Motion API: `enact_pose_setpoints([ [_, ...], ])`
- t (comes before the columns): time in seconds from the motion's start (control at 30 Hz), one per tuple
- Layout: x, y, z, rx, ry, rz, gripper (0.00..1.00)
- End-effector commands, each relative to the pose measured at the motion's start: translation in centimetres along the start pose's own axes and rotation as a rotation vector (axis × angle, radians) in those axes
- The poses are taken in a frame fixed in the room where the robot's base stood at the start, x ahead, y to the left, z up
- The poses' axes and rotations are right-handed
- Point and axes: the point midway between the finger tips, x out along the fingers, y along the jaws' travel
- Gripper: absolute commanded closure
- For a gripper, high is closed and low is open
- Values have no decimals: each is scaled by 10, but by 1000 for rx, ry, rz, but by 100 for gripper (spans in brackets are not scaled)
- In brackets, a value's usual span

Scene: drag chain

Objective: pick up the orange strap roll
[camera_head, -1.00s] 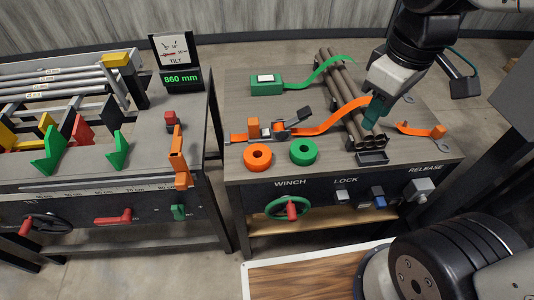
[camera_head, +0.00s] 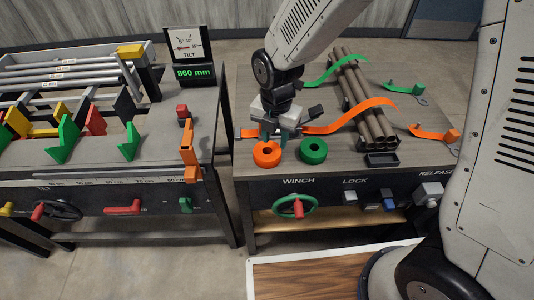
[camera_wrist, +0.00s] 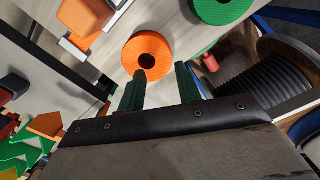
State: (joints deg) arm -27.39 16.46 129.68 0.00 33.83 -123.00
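The orange strap roll (camera_head: 267,163) lies flat on the right-hand workbench (camera_head: 340,164), near its front edge. It also shows in the wrist view (camera_wrist: 149,41) as a ring with a dark centre hole. My gripper (camera_head: 275,138) points down just above and behind the roll. In the wrist view my gripper (camera_wrist: 158,82) has its two dark green fingers apart, with nothing between them. The roll lies just beyond the fingertips in that view, and I cannot tell the exact height gap.
A green roll (camera_head: 313,158) lies close to the right of the orange one. Orange strap (camera_head: 350,111) runs behind toward the pipe bundle (camera_head: 365,105). The winch wheel (camera_head: 296,205) is on the bench front. The left machine (camera_head: 150,160) stands across a narrow gap.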

Motion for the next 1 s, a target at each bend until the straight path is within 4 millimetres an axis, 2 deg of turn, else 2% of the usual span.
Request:
enact_pose_setpoints([
  [0.33, 48, -4, -1, 4, 2, -3, 66],
  [0.63, 53, -3, -1, 4, 0, 0, 66],
  [0.67, 53, -3, -1, 4, 0, 0, 72],
  [0.77, 53, -3, -1, 4, 0, 0, 100],
  [1.0, 53, -3, -1, 4, 0, 0, 100],
])
